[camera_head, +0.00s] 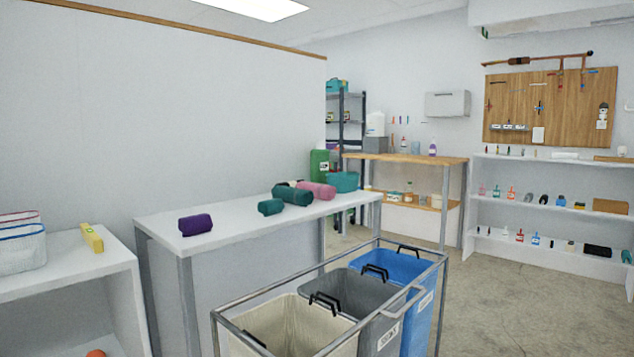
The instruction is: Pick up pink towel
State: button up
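A pink rolled towel (318,190) lies near the far end of a white table (250,223), in the middle of the view. A dark green rolled towel (291,194) lies just in front of it and hides part of its left side. A teal bin (343,181) stands just behind and to the right of the pink towel. A smaller green roll (270,207) and a purple roll (195,224) lie nearer along the same table. My gripper is not in view.
A metal-framed cart with cream (290,325), grey (355,300) and blue (400,275) bins stands in front of the table's right side. A white shelf unit (75,270) stands at the left. Open floor (500,290) lies to the right.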

aim_at(323, 192)
jog(key=z, duration=1.25)
jog(key=i, duration=1.7)
jog(key=u, duration=1.95)
